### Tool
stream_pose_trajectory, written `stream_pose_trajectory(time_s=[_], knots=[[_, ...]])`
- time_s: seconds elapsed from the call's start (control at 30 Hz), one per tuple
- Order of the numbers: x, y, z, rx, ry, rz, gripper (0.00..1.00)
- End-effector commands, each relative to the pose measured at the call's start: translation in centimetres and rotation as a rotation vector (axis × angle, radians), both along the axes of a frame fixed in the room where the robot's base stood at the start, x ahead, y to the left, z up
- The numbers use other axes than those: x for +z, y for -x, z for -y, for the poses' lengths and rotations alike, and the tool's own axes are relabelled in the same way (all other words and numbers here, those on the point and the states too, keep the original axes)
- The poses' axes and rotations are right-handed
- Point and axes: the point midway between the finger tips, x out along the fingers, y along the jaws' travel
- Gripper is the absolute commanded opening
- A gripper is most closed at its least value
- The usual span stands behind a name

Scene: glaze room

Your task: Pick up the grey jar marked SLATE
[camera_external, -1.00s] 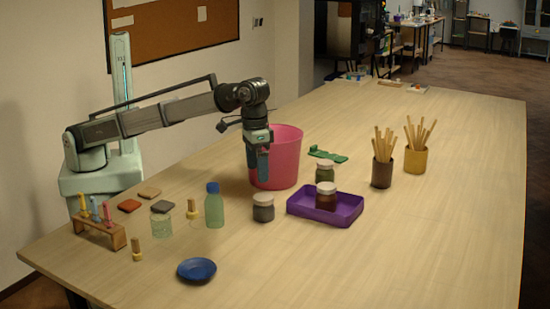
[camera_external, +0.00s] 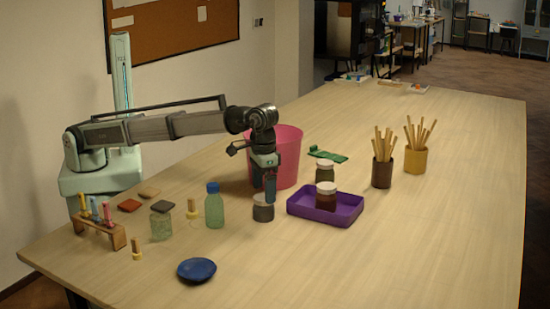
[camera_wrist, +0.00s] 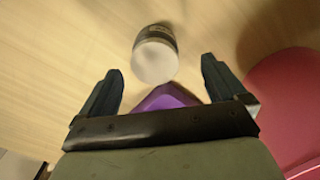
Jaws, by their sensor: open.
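The grey jar (camera_external: 263,212) with a white lid stands upright on the table, left of the purple tray. In the wrist view the jar (camera_wrist: 155,56) shows its pale lid, just beyond the fingertips and roughly centred between them. A dark label shows on its side there, too small to read. My gripper (camera_external: 270,200) points down just above and beside the jar, in front of the pink bucket. In the wrist view my gripper (camera_wrist: 160,72) is open, its two dark fingers apart with nothing between them.
A purple tray (camera_external: 345,218) right of the jar holds a dark red jar (camera_external: 326,200) and a green jar (camera_external: 325,174) stands at its back edge. A pink bucket (camera_external: 289,150) stands behind, a green bottle (camera_external: 214,207) to the left. The table front right is clear.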

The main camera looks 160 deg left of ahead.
Motion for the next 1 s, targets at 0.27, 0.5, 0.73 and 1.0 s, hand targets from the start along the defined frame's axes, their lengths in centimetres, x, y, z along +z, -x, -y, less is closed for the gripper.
stream_pose_trajectory(time_s=[0.27,0.5,0.73,1.0], knots=[[-2.6,-0.5,0.3,0.0,0.001,-0.002,0.98],[-5.0,-0.6,0.3,0.0,0.0,-0.001,0.98],[-5.1,-0.6,0.2,0.0,0.0,0.0,0.96],[-5.0,-0.6,0.2,0.0,0.0,0.0,0.7]])
